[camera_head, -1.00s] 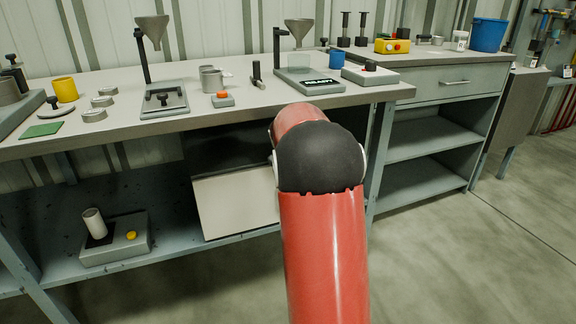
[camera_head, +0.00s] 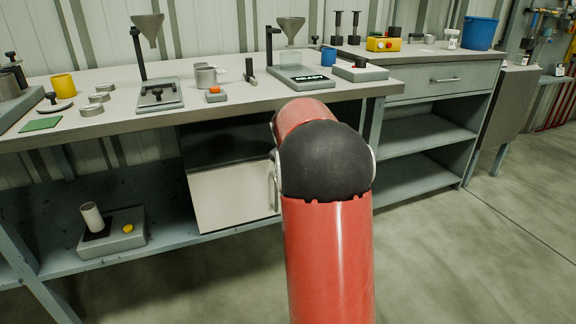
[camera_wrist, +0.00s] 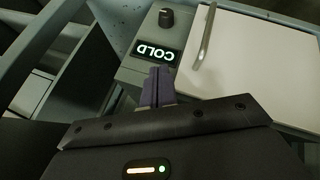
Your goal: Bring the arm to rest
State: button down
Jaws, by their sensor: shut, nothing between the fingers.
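My gripper (camera_wrist: 157,88) shows in the wrist view with its fingers together and nothing between them. It is in front of a grey panel with a lit "COLD" display (camera_wrist: 156,52) and a dark knob (camera_wrist: 166,18). A white door (camera_wrist: 255,65) with a metal handle (camera_wrist: 205,38) is to the right of it. In the head view my red arm reaches forward from the bottom middle, below the bench edge, and hides the gripper. The white-fronted cabinet (camera_head: 235,196) under the bench is partly behind the arm.
The bench (camera_head: 215,112) holds two funnel stands, metal cups, a yellow mug (camera_head: 64,86) and a digital scale (camera_head: 302,78). A grey device with a white cylinder (camera_head: 92,217) is on the lower shelf. A blue bucket (camera_head: 480,34) stands at the back right. The floor at right is clear.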

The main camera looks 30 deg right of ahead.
jog(key=s+d+r, duration=0.2)
jog(key=s+r, duration=0.2)
jog(key=r, duration=0.2)
jog(key=s+a+r+y, duration=0.1)
jog(key=s+a, duration=0.4)
jog(key=a, duration=0.4)
jog(key=s+a+r+y, duration=0.1)
jog(key=s+a, duration=0.5)
jog(key=a, duration=0.4)
jog(key=s+a+f+y, duration=0.1)
jog(key=s+a+f, duration=0.1)
jog(key=s+a, duration=0.2)
jog(key=s+a+f, duration=0.2)
jog(key=s+a, duration=0.2)
jog(key=s, duration=0.3)
jog(key=s+a+f+m+y, duration=0.1)
jog(key=s+a+f, duration=0.1)
jog(key=s+a, duration=0.2)
jog(key=shift+s+f+y, duration=0.3)
jog(key=shift+s+f, duration=0.05)
jog(key=shift+s, duration=0.8)
